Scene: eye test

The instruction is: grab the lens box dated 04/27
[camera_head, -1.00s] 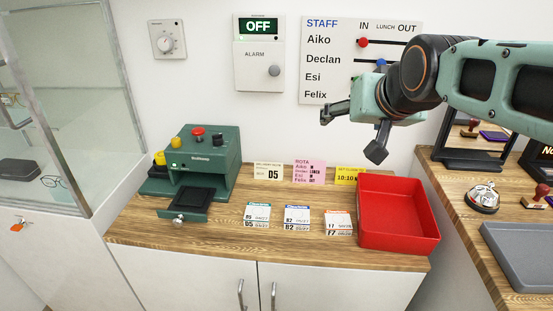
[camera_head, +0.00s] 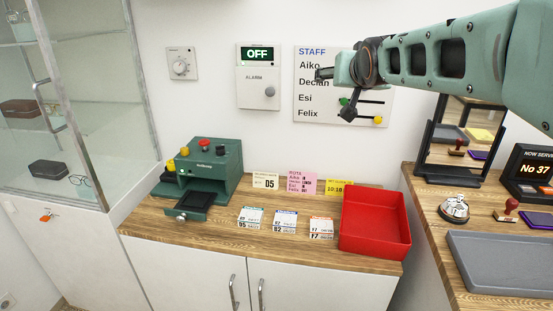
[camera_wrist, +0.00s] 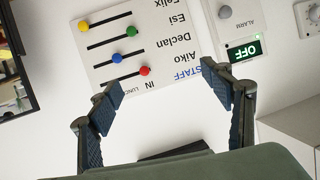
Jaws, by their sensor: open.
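Three small white lens boxes stand in a row on the wooden counter (camera_head: 200,229). The left one (camera_head: 250,218) has a teal band, the middle one (camera_head: 285,221) a blue band, and the right one (camera_head: 321,228) an orange band. Their printed dates are too small to read surely, so I cannot tell which is dated 04/27. My gripper (camera_head: 333,95) is open and empty, raised in front of the staff board, well above the boxes. In the wrist view its two fingers (camera_wrist: 162,80) are apart with the board beyond them; no box shows there.
A red tray (camera_head: 375,250) stands right of the boxes, a green machine (camera_head: 205,165) left. Note cards, including a pink one (camera_head: 301,184), stand behind. The right counter holds a bell (camera_head: 455,207) and a grey tray (camera_head: 510,262). A glass cabinet (camera_head: 90,100) is at left.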

